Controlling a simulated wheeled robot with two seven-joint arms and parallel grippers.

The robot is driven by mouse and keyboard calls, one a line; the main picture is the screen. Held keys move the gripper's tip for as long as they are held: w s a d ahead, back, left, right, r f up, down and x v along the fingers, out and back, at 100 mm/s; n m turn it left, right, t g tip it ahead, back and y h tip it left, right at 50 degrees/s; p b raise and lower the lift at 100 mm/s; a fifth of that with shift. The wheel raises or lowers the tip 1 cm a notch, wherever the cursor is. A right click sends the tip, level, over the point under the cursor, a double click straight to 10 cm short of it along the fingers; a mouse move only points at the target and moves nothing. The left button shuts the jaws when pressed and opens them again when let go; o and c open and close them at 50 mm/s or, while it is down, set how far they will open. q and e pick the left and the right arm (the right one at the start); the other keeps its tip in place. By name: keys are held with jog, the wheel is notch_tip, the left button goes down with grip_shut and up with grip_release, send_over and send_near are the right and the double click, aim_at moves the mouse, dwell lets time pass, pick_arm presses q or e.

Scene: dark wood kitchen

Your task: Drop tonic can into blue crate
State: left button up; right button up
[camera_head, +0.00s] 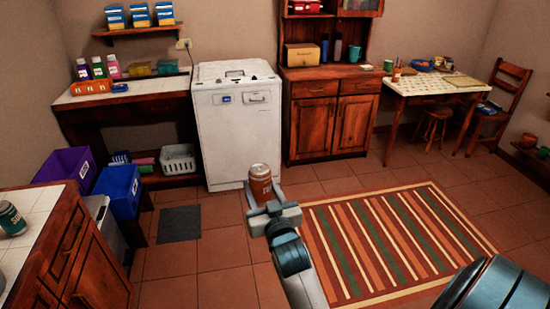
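An orange-brown can (260,183) with a silver top stands nearly upright in my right gripper (265,207), whose fingers are shut around its lower part. The can is held in the air in front of the white dishwasher; its label is too small to read. The blue crate (121,191) with a white label is to the left of the gripper, well apart from it. I cannot tell which can is the tonic. My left gripper is not in view.
A purple crate (66,170) stands beside the blue crate. A tiled counter (35,207) is at the near left, and a white dishwasher (237,127) stands at the back. A dark mat (179,225) and a striped rug (390,238) lie on open floor.

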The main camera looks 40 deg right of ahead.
jog(key=s+a+f+n+y+b, duration=0.1)
jog(key=s+a+n+y, duration=0.2)
jog(key=s+a, duration=1.2)
jog(key=y, duration=0.2)
jog(key=shift+a+f+n+t+y+b, duration=0.2)
jog(key=shift+a+n+t+y+b, duration=0.1)
jog(key=shift+t, duration=0.1)
